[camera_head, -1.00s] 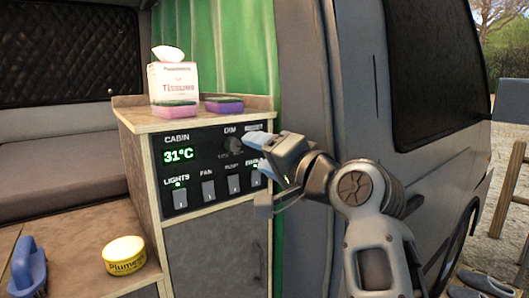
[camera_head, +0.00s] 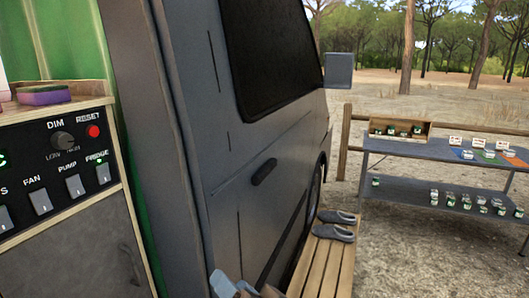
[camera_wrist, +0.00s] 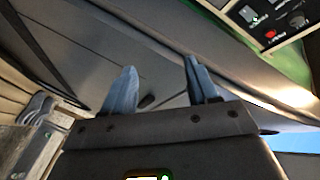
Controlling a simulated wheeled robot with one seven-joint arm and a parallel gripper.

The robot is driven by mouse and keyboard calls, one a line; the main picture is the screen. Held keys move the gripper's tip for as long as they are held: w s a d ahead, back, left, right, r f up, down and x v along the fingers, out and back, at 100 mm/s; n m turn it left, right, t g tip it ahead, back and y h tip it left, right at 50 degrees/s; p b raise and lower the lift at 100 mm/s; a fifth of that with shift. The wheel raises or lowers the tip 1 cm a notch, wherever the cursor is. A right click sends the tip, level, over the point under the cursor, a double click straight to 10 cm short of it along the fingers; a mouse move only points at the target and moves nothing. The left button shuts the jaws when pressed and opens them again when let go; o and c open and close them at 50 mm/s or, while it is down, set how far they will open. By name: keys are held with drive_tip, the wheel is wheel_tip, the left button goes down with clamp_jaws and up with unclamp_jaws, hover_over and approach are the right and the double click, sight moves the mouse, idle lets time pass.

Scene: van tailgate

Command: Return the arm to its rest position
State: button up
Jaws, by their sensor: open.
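My gripper (camera_wrist: 158,85) is open in the wrist view, with its two blue-grey fingers apart and nothing between them. In the head view only a small part of my gripper (camera_head: 235,288) shows at the bottom edge, in front of the van's grey side. The control panel (camera_head: 62,160) with its switches, dim knob and red reset button is at the left of the head view, apart from my gripper. Part of the panel (camera_wrist: 278,20) also shows at the top right of the wrist view. Most of my arm is out of view.
The van's side (camera_head: 190,150) stands close, with a door handle (camera_head: 264,172). A slatted bench (camera_head: 325,262) holds grey shoes (camera_head: 335,233). A two-level table (camera_head: 440,160) with several small jars stands at the right. Sandy ground (camera_head: 400,255) between them is open.

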drive_tip(key=s+d+f+t+h, duration=0.1)
drive_tip(key=s+d+f+h, duration=0.3)
drive_tip(key=s+d, duration=0.55)
drive_tip(key=s+d+f+t+h, duration=0.1)
drive_tip(key=s+d+f+h, duration=0.2)
drive_tip(key=s+d+f, duration=0.5)
drive_tip(key=s+d+r+h, duration=0.1)
drive_tip(key=s+d+r, duration=0.2)
drive_tip(key=s, duration=0.4)
drive_tip(key=s+d+r+n+h, duration=0.1)
drive_tip(key=s+d+r, duration=0.1)
drive_tip(key=s, duration=0.5)
drive_tip(key=s+d+r+n+h, duration=0.1)
drive_tip(key=s+d+r, duration=0.2)
drive_tip(key=s+r, duration=0.2)
drive_tip(key=s, duration=0.2)
drive_tip(key=shift+s+d, duration=0.3)
drive_tip(key=shift+s, duration=0.1)
drive_tip(key=shift+d+r, duration=0.1)
drive_tip(key=shift+d, duration=0.25)
